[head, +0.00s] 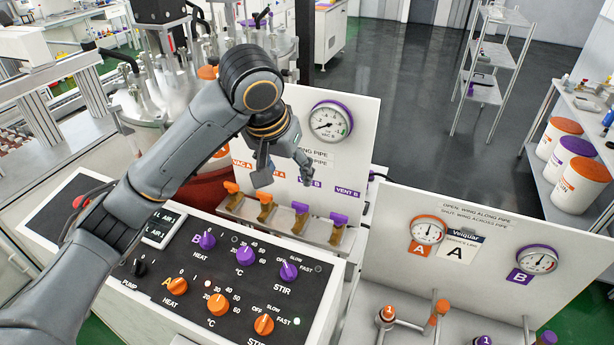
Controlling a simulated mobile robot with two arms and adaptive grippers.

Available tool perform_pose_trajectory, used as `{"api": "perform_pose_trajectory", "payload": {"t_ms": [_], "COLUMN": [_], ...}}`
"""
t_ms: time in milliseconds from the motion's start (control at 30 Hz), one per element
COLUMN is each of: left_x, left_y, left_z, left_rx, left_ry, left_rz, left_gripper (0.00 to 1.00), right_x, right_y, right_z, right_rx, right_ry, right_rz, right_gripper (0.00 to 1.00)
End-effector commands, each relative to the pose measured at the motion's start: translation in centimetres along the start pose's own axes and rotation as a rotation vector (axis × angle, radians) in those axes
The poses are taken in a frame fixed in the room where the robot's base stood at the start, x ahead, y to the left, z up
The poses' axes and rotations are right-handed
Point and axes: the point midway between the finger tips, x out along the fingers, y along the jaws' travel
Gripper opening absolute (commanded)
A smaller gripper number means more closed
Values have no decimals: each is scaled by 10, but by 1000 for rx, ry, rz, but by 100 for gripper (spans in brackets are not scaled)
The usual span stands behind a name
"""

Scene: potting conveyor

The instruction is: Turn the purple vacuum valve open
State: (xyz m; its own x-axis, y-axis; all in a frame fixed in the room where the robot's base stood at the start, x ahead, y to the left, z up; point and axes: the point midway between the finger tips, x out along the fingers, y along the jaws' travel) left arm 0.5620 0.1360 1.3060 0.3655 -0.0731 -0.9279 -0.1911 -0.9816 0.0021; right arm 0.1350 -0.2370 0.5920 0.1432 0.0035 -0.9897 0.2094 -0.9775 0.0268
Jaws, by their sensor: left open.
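A row of four small wing valves stands on brass bodies in front of a white upright panel (345,150): two orange on the left, two purple on the right. The left purple valve (300,208) sits under a label that my gripper partly hides. The right purple valve (338,218) stands below the label VENT B, so the left one looks like the vacuum valve. I cannot tell its wing angle for sure. My left gripper (283,170) is open and empty, above and slightly left of the left purple valve, apart from it. My right gripper is out of view.
The orange valves (264,198) stand close beside the purple ones. A purple-rimmed gauge (331,122) is on the panel above. A black control panel (190,285) with knobs lies in front. A second gauge panel (385,240) stands at right.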

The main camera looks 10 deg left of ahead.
Motion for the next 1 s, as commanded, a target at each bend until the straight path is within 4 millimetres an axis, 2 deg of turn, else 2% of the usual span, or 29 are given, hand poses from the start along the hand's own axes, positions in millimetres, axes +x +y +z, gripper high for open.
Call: {"api": "perform_pose_trajectory", "payload": {"t_ms": [200, 367, 467, 500, 767, 867, 1000], "left_x": [13, 43, 63, 68, 116, 128, 136], "left_y": [1, 2, 2, 0, 0, 0, 0], "left_z": [1, 2, 2, 0, 0, 0, 0], "left_rx": [0, -1, -2, -2, -1, -1, 0], "left_ry": [-3, -6, -7, -7, -4, -2, 0], "left_rz": [4, 7, 5, 0, -1, 1, 0], "left_gripper": [61, 61, 61, 61, 61, 61, 61], "right_x": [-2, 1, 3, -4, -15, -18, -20], "right_y": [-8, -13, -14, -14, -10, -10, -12], "right_z": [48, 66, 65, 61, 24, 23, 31], "right_rx": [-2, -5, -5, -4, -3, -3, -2], "right_ry": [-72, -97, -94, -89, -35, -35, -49], "right_rz": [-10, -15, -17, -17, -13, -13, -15], "right_gripper": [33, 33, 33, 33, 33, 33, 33]}}
